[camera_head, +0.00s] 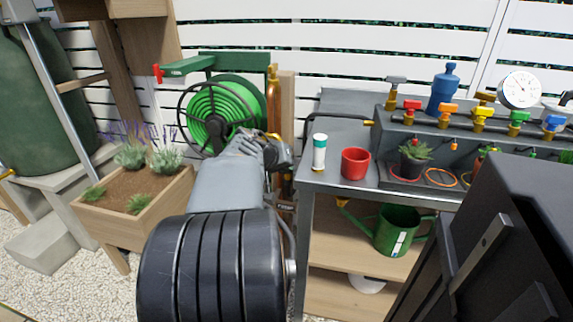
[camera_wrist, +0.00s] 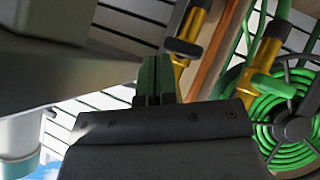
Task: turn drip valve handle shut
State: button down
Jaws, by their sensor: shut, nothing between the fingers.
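My gripper (camera_wrist: 156,62) is shut and empty; its fingers meet in the middle of the wrist view. Just right of the fingertips is a brass valve (camera_wrist: 197,22) with a dark grey handle (camera_wrist: 183,48). I cannot tell whether the fingers touch that handle. Further right is a second brass valve (camera_wrist: 266,52) with a green handle (camera_wrist: 272,87). I cannot tell which of these is the drip valve. In the head view my arm reaches to the copper pipe (camera_head: 273,95) beside the hose reel, and the wrist hides most of the valves there.
The green hose reel (camera_head: 222,115) is behind my wrist. A metal bench (camera_head: 330,178) stands to the right with a white-and-green tube (camera_head: 319,152), a red pot (camera_head: 355,163) and a manifold of several coloured valves (camera_head: 480,115). A wooden planter (camera_head: 115,225) is at left.

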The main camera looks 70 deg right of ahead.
jog(key=a+r+p, duration=0.3)
jog(key=a+r, duration=0.4)
jog(key=r, duration=0.1)
jog(key=shift+s, duration=0.35)
